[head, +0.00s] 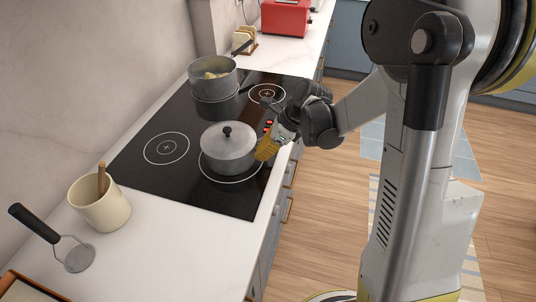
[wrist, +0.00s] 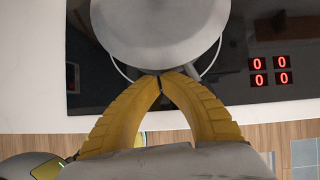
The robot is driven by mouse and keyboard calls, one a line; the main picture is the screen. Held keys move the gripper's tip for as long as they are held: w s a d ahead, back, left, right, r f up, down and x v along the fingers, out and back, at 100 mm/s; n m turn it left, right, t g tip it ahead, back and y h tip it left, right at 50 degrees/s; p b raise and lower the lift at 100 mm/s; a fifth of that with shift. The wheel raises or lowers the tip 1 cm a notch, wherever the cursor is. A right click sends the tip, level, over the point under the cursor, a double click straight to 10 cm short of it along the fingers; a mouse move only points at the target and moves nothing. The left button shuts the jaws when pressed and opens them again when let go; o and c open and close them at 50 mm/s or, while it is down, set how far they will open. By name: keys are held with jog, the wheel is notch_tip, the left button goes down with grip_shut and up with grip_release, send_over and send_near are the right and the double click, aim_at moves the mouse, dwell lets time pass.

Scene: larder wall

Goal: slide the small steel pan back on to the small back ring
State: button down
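The small steel pan (head: 229,154), with a lid and black knob, stands upright on the large front ring (head: 239,181) of the black hob. It fills the top of the wrist view (wrist: 158,30). The small back ring (head: 166,148) lies bare between the pan and the wall. My gripper (head: 264,151) is low at the pan's counter-edge side. Its yellow fingers meet at the tips in the wrist view (wrist: 160,80), with nothing between them. The tips are at the pan's side; I cannot tell whether they touch it.
A grey pot (head: 213,82) with food and a dark handle stands on the far back ring. The far front ring (head: 267,93) is bare. A cream crock (head: 100,207) and a masher (head: 75,254) are on the near worktop. A red toaster (head: 285,18) stands beyond.

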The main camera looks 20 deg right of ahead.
jog(key=shift+a, duration=0.1)
jog(key=w+a, duration=0.4)
jog(key=a, duration=0.2)
jog(key=w+a, duration=0.4)
jog(key=a, duration=0.3)
jog(key=w+a, duration=0.4)
jog(key=a, duration=0.3)
jog(key=shift+w+a, duration=0.1)
